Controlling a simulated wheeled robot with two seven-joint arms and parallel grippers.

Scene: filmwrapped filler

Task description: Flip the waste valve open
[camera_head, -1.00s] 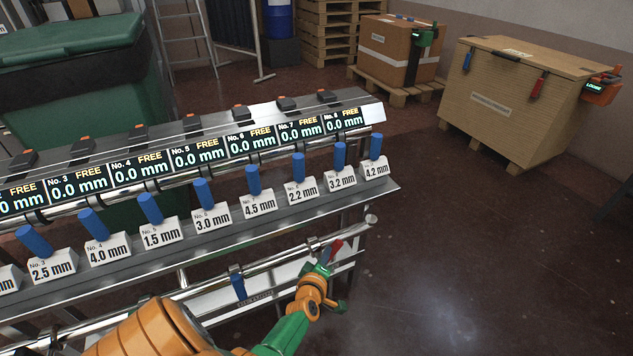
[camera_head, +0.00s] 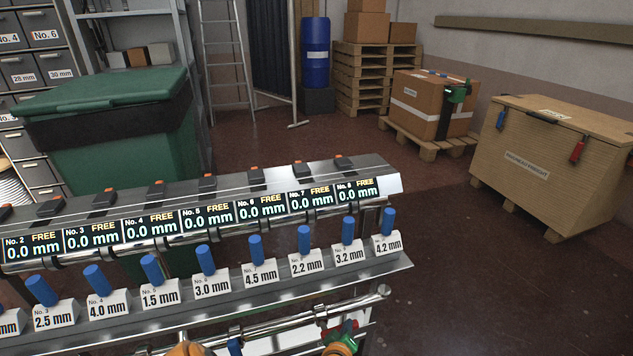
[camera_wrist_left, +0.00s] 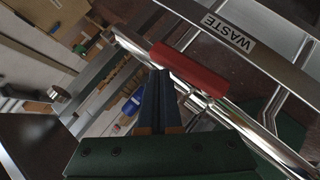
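The waste valve's red handle (camera_wrist_left: 188,70) shows in the left wrist view, lying roughly along a shiny pipe (camera_wrist_left: 250,130). A white WASTE label (camera_wrist_left: 228,32) is on the metal rail beside it. In the head view the red handle (camera_head: 331,331) is small and partly hidden at the bottom edge. My left gripper (camera_wrist_left: 160,74) has its two dark fingers together, tips just beside the handle; I cannot tell whether they touch it. No handle shows between the fingers.
A sloped rack with several displays (camera_head: 205,218) and blue-handled labelled blocks (camera_head: 262,272) stands above the pipe. A blue handle (camera_head: 234,346) hangs further left on the pipe. A green bin (camera_head: 115,125) and wooden crate (camera_head: 540,165) stand behind. Floor at right is clear.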

